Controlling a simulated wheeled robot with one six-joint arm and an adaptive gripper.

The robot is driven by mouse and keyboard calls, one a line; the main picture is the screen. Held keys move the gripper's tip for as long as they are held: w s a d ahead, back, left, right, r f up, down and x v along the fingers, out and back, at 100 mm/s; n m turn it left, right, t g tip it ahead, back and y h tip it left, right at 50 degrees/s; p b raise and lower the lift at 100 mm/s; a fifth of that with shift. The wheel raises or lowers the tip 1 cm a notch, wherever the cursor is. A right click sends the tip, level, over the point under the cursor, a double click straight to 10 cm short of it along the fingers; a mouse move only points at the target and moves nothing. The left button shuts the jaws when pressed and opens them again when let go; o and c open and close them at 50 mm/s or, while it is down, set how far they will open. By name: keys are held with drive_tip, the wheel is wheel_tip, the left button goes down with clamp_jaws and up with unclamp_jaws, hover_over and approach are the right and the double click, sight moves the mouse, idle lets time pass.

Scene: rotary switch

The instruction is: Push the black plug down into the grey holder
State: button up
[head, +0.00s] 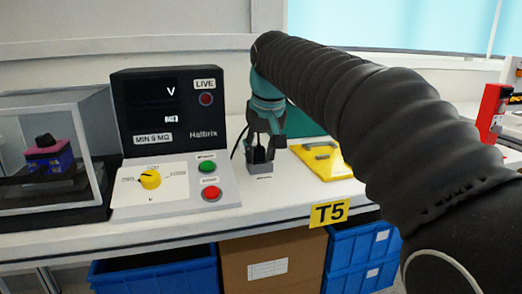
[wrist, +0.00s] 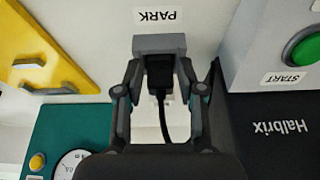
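The black plug (wrist: 160,72) sits at the small grey holder (wrist: 160,43) by the PARK label, with its black cable trailing towards my wrist. The holder (head: 261,170) also shows on the bench in the head view, right of the tester. My gripper (wrist: 160,80) points down at the holder, one finger on each side of the plug. The fingertips are close to the plug's sides; I cannot tell whether they touch it. In the head view my gripper (head: 261,152) is low, just above the holder. How deep the plug sits is hidden.
The Halbrix tester (head: 158,115) stands left of my gripper, with a yellow knob (head: 150,179), a green START button (head: 207,167) and a red button (head: 211,193). A yellow tray (head: 325,160) lies to the right. A clear-sided case (head: 55,150) is at the far left.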

drive_tip(key=shift+o, duration=0.4)
drive_tip(key=v, duration=1.2)
